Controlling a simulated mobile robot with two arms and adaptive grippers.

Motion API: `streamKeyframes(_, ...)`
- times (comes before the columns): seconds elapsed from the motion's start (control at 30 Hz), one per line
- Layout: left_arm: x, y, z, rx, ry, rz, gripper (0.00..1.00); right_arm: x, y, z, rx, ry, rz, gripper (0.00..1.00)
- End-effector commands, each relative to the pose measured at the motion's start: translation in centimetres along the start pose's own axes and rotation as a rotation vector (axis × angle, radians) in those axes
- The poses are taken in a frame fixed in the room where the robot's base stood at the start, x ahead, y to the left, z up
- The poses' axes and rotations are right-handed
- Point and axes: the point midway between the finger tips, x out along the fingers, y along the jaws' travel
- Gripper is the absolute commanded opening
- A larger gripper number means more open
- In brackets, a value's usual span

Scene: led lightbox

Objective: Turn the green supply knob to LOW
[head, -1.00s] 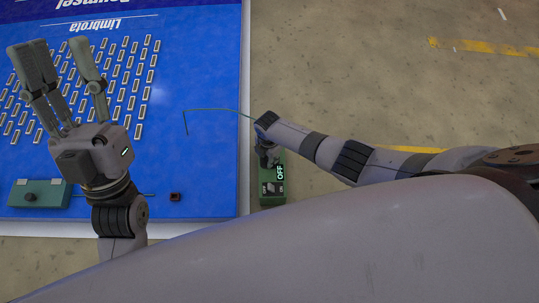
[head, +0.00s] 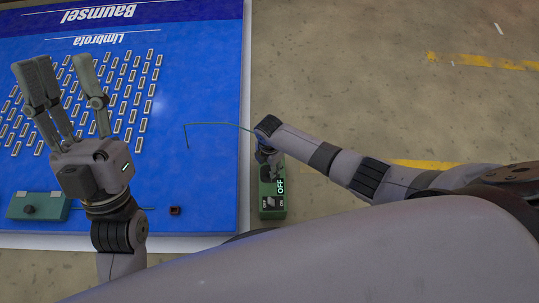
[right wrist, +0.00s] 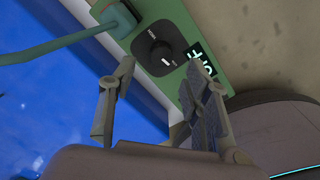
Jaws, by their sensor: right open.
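The green supply box (head: 272,200) sits on the floor beside the blue panel, its lit display reading OFF. Its round black knob (right wrist: 157,48) shows in the right wrist view, with a white mark on its face and small labels around it too small to read. My right gripper (head: 268,160) is over the far end of the box and partly hides it. In the right wrist view its open fingers (right wrist: 161,72) are spread with the knob just beyond the gap, apparently not touching it. My left gripper (head: 60,75) is open and empty above the panel.
The blue panel (head: 190,80) has rows of small LED strips (head: 130,85) and upside-down lettering. A second green box (head: 55,207) with a dark knob lies at its near left. A thin green cable (head: 215,123) runs from the panel toward the supply box. Bare floor lies right.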

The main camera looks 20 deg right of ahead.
Motion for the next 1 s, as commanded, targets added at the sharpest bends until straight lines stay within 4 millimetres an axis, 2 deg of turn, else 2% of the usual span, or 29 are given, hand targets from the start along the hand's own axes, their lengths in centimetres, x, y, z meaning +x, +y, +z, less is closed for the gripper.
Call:
streamKeyframes(0.2, 0.0, 0.0, 0.0, 0.0, 0.0, 0.001, 0.4, -3.9, -0.1, 0.0, -0.001, 0.0, 0.001, 0.44)
streamKeyframes(0.4, 0.0, 0.0, 0.0, 0.0, 0.0, 0.001, 0.4, -6.4, 0.0, 0.0, -0.001, 0.0, 0.0, 0.44)
streamKeyframes(0.6, 0.0, 0.0, 0.0, 0.0, 0.0, 0.001, 0.4, -7.2, -0.1, -0.1, 0.0, 0.001, -0.001, 0.44)
streamKeyframes(1.0, 0.0, 0.0, 0.0, 0.0, 0.0, 0.001, 0.4, -7.2, -0.1, -0.1, 0.0, 0.001, -0.001, 0.44)
